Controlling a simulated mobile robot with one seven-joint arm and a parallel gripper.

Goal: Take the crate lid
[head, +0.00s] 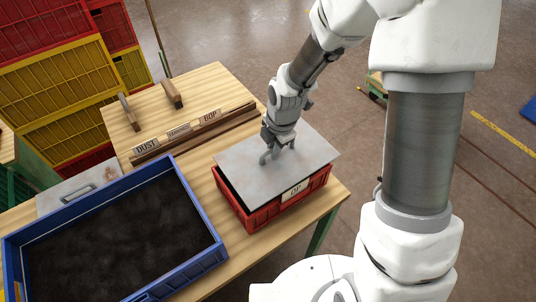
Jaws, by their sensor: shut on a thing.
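The crate lid (237,162) is a flat grey metal plate with a bar handle on top. It lies over the red crate (247,219), slightly askew, with a dark gap showing along the crate's left and front edges. My gripper (277,151) is above the lid and shut on its handle. The crate stands at the right side of the wooden table and bears a label on its front. The inside of the crate is mostly hidden under the lid.
A blue crate (222,251) with dark contents stands at the front left. Another grey plate with a handle (76,189) lies behind it. A labelled wooden rack (190,132) and two wooden-handled tools are at the table's back. Stacked red and yellow crates (64,75) stand back left.

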